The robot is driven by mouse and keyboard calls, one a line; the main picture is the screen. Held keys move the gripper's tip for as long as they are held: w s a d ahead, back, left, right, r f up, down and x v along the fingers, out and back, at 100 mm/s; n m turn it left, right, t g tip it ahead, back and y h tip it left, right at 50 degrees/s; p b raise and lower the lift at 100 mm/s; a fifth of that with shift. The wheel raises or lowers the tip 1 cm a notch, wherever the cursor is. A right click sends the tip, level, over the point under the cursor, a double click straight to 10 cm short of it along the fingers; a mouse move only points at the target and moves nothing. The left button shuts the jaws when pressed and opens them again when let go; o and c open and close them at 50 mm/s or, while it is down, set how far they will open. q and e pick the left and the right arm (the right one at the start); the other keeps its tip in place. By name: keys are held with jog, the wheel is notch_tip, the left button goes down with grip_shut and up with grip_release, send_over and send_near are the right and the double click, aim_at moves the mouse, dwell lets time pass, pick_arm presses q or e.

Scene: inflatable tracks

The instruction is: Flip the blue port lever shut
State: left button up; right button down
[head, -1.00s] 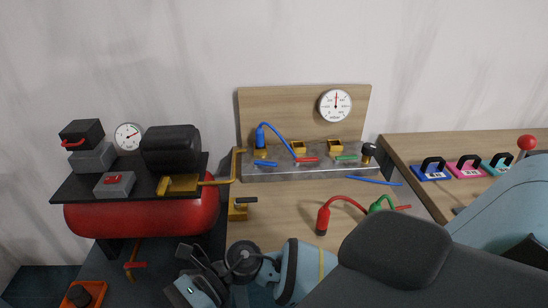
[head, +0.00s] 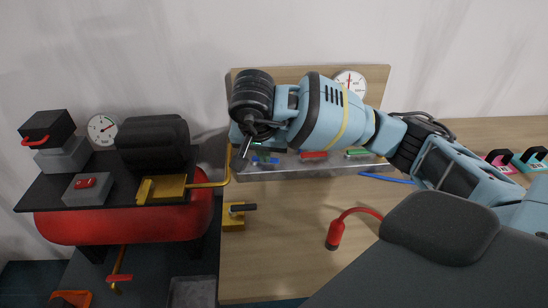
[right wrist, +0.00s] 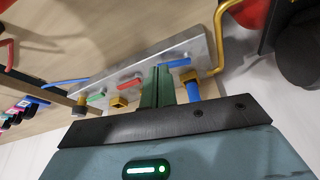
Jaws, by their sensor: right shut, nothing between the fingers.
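The blue port lever (head: 265,160) is a small bar at the left end of the grey metal manifold (head: 330,170). In the right wrist view the blue lever (right wrist: 179,63) lies roughly along the manifold (right wrist: 205,47). My right gripper (head: 246,148) reaches over the manifold's left end, fingers down, shut and empty. In the right wrist view its fingertips (right wrist: 163,69) are close beside one end of the blue lever; I cannot tell whether they touch. A blue hose plug (right wrist: 194,90) stands beside the fingers. My left gripper is not in view.
A red lever (head: 314,155) and a green lever (head: 357,152) sit along the manifold. A brass pipe (head: 227,170) rises at its left. The red compressor tank (head: 120,220) is further left. A red hose (head: 350,212) lies on the bench.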

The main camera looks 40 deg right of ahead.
jog(key=x, duration=0.9)
jog(key=shift+f, duration=0.45)
jog(key=shift+w+d, duration=1.45)
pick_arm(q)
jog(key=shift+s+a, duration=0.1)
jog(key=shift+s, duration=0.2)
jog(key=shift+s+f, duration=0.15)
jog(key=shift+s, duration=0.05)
